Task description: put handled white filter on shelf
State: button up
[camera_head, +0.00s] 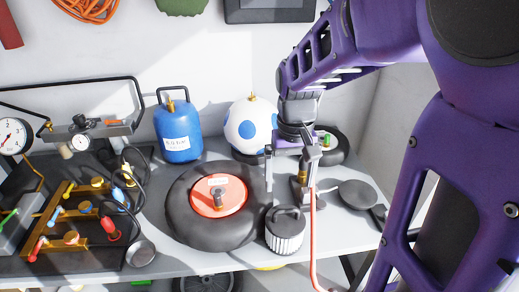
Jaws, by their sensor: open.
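The handled white filter (285,236) stands upright near the front edge of the workbench. It has a white ribbed body, a black top and a black handle. My gripper (289,193) points down just above and behind it in the picture. Its two fingers are apart, with no object seen held between them. Whether a finger touches the filter's handle I cannot tell. No shelf can be clearly made out in this view.
A black wheel with a red hub (218,197) lies left of the filter. A blue gas bottle (178,130) and a white ball-shaped tank with blue spots (250,126) stand behind. A black pan-like disc (357,194) lies right. Gauges and brass pipework (70,215) fill the left.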

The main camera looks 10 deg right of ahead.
aim_at(286, 212)
notch_tip(286, 212, down, 7)
jog(key=b, duration=0.3)
jog(key=shift+f+b, duration=0.1)
jog(key=shift+b, duration=0.3)
jog(key=f+b, duration=0.4)
jog(key=f, duration=0.1)
jog(key=shift+w+d+f, duration=0.1)
jog(key=shift+w, duration=0.3)
grip_shut()
